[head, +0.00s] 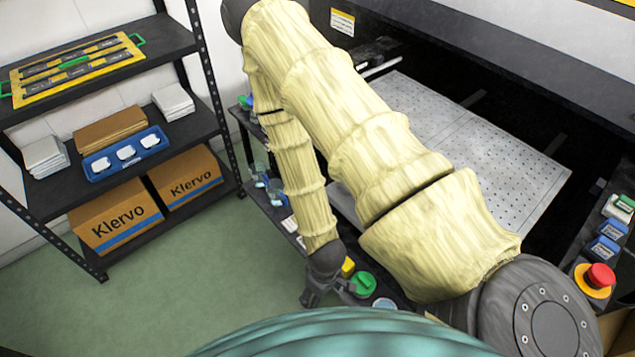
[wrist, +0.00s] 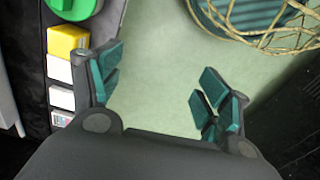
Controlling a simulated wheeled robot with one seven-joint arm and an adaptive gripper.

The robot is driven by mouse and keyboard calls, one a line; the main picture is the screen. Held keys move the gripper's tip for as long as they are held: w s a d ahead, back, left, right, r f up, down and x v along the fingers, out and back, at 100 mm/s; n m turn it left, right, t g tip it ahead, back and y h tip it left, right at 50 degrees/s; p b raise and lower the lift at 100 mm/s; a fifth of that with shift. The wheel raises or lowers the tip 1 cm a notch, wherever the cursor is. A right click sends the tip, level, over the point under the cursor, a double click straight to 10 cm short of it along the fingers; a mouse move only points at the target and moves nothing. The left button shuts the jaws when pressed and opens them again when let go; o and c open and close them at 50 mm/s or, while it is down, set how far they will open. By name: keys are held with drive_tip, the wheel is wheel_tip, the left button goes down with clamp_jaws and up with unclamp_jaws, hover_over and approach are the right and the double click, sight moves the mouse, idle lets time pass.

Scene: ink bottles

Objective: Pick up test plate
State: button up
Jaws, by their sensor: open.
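My gripper (wrist: 160,85) is open and empty, with its teal-padded fingers apart over bare green floor. In the head view it hangs at the front edge of the machine, beside a green round cap. No thing is clearly marked as the test plate. A flat dark board in a yellow frame with green handles (head: 78,68) lies on the top shelf at the left, far from my gripper. A grey perforated plate (head: 470,150) lies in the machine, partly hidden by my arm. I cannot tell which of these is the test plate.
A black shelf rack (head: 105,164) at the left holds a blue tray (head: 103,172), paper stacks and Klervo boxes (head: 118,213). A green cap (wrist: 80,6) and a yellow block (wrist: 66,40) are left of my gripper. A red button (head: 600,275) is at right. Floor between is clear.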

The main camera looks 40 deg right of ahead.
drive_tip(key=w+d+f+n+b, duration=0.2)
drive_tip(key=w+n+b, duration=0.2)
drive_tip(key=w+b, duration=0.25)
drive_tip(key=w+d+f+n+b, duration=0.3)
drive_tip(key=w+n+b, duration=0.15)
drive_tip(key=w, duration=0.25)
drive_tip(key=w+d+r+n+b, duration=0.3)
drive_tip(key=w+d+n+b, duration=0.6)
drive_tip(key=b, duration=0.3)
drive_tip(key=shift+m, duration=0.45)
drive_tip(key=shift+w+a+f+b, duration=0.15)
drive_tip(key=shift+f+b, duration=0.1)
drive_tip(key=shift+f, duration=0.65)
drive_tip(key=shift+w+f+b, duration=0.1)
drive_tip(key=shift+f+b, duration=0.1)
drive_tip(key=shift+f, duration=0.75)
drive_tip(key=shift+w+a+f+b, duration=0.15)
drive_tip(key=shift+f+b, duration=0.1)
drive_tip(key=shift+f, duration=0.65)
drive_tip(key=shift+a+f+b, duration=0.1)
drive_tip(key=shift+f+b, duration=0.6)
drive_tip(key=shift+f, duration=1.95)
drive_tip(key=c, duration=1.1)
